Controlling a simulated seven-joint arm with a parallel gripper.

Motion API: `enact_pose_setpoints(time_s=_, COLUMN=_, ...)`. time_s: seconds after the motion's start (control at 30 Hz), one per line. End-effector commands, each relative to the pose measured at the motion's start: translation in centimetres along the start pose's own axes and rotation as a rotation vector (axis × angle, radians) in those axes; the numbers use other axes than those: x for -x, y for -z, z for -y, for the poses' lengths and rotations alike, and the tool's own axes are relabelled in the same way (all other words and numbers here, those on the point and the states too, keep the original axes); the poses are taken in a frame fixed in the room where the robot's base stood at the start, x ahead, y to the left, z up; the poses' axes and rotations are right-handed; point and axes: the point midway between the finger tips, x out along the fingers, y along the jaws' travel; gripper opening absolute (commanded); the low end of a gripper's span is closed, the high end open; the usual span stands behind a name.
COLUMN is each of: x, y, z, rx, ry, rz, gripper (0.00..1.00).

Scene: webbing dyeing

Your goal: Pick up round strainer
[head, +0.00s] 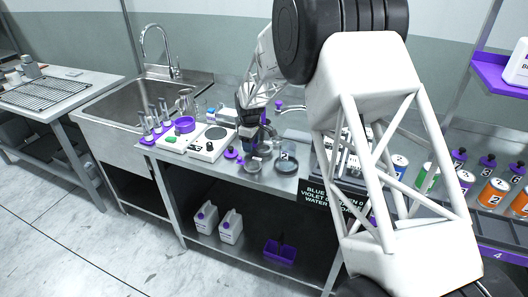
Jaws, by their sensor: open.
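A small round grey item (253,164), which looks like the round strainer, lies near the front edge of the steel worktable (222,168). It is small in the head view, so its mesh and handle are not clear. My gripper (250,149) points down just above and behind it, with the jaws open. I see no object held. My wrist hides part of the table behind, and I cannot tell whether the fingers touch the strainer.
A small purple item (231,153) and a white hotplate (208,143) are on the left. A sink (143,94) lies farther left. Numbered cans (493,193) stand on the right. My arm blocks much of the right side.

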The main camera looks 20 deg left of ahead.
Motion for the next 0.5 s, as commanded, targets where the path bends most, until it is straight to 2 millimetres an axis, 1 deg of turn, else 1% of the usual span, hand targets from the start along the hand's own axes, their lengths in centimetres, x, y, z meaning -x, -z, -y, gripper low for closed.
enact_pose_setpoints(time_s=0.03, x=0.0, y=0.0, z=0.0, rx=0.0, ry=0.0, rz=0.0, gripper=0.53)
enact_pose_setpoints(time_s=0.07, x=0.0, y=0.0, z=0.0, rx=0.0, ry=0.0, rz=0.0, gripper=0.5)
enact_pose_setpoints(time_s=0.3, x=0.0, y=0.0, z=0.0, rx=0.0, ry=0.0, rz=0.0, gripper=0.13)
enact_pose_setpoints(time_s=0.4, x=0.0, y=0.0, z=0.0, rx=0.0, ry=0.0, rz=0.0, gripper=0.0)
enact_pose_setpoints(time_s=0.5, x=0.02, y=0.0, z=-0.01, rx=0.0, ry=0.0, rz=0.0, gripper=0.0)
